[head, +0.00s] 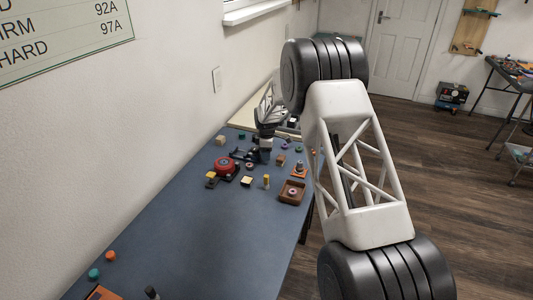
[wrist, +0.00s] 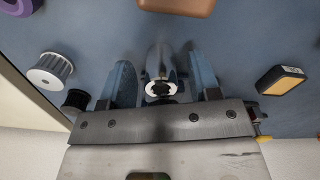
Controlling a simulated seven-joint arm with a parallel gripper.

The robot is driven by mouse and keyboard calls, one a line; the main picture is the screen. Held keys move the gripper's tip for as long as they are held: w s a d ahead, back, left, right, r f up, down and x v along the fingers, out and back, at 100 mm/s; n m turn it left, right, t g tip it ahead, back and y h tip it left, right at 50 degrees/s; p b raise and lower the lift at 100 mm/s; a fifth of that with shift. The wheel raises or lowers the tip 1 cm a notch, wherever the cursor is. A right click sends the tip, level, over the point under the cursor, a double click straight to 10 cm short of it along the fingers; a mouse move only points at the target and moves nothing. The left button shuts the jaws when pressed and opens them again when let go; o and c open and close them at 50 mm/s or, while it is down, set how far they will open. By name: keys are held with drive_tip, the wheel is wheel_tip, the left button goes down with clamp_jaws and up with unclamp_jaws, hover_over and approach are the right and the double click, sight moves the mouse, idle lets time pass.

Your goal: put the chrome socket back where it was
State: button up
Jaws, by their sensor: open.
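The chrome socket (wrist: 160,88) shows in the wrist view as a shiny metal cylinder with a dark opening in its near end. It sits between the two blue fingers of my gripper (wrist: 161,72). The fingers are open, with a visible gap on each side of the socket. I cannot tell whether the socket rests on the table. In the head view my gripper (head: 266,138) is low over the far part of the blue table. I cannot make out the socket clearly there. No empty spot that is clearly the socket's shows.
A pale toothed pulley (wrist: 50,71) and a black-and-yellow block (wrist: 280,80) lie either side. A brown piece (wrist: 177,5) is ahead. A red round part (head: 224,166) and a brown tray (head: 292,197) stand nearer. The table's near middle (head: 200,235) is clear.

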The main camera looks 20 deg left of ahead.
drive_tip(key=shift+r, duration=0.1)
wheel_tip(320, 180, up, 12)
idle(0.7)
idle(0.8)
